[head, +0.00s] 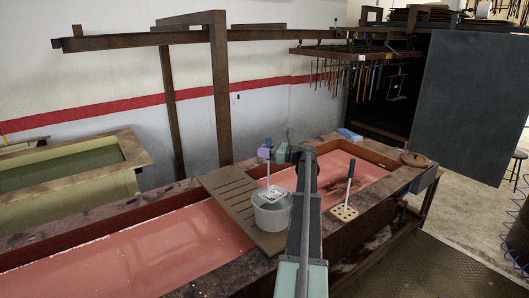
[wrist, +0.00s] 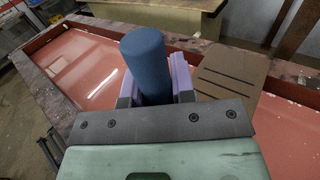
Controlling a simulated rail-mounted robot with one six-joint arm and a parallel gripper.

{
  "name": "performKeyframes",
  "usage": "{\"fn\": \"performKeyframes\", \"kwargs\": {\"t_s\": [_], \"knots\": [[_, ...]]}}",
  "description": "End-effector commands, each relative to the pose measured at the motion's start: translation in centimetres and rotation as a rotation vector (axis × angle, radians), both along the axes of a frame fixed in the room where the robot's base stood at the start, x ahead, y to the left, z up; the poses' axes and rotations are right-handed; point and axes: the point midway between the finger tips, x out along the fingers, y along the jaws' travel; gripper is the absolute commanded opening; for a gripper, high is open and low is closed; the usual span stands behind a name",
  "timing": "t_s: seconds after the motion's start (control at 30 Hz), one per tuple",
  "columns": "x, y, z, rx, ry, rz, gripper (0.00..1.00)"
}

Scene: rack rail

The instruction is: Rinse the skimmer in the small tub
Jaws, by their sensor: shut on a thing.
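My gripper (head: 268,152) has purple finger pads and is shut on the blue handle of the skimmer (wrist: 149,65). The skimmer hangs upright, and its pale perforated head (head: 270,193) shows in the head view at the mouth of the small tub. I cannot tell how deep the head sits. The small tub (head: 271,218) is a light grey round bucket standing on a slatted board (head: 233,202) across the long trough. The tub is not seen in the wrist view.
The long trough (head: 150,250) holds pinkish-red liquid. A dark-handled tool (head: 350,178) stands in a holed pale block (head: 343,213) on the trough's near edge, right of my arm. A steel frame (head: 218,95) rises behind.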

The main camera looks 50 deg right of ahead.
Motion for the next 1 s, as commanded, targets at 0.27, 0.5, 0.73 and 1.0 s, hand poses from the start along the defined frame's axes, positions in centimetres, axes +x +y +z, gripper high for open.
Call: {"fn": "performKeyframes", "kwargs": {"t_s": [0.27,0.5,0.73,1.0], "knots": [[0.0,0.0,-4.5,0.0,0.0,0.0,0.0],[0.0,0.0,-7.5,0.0,0.0,0.0,0.0],[0.0,0.0,-8.6,0.0,0.0,0.0,0.0],[0.0,0.0,-8.4,0.0,0.0,0.0,0.0]]}}
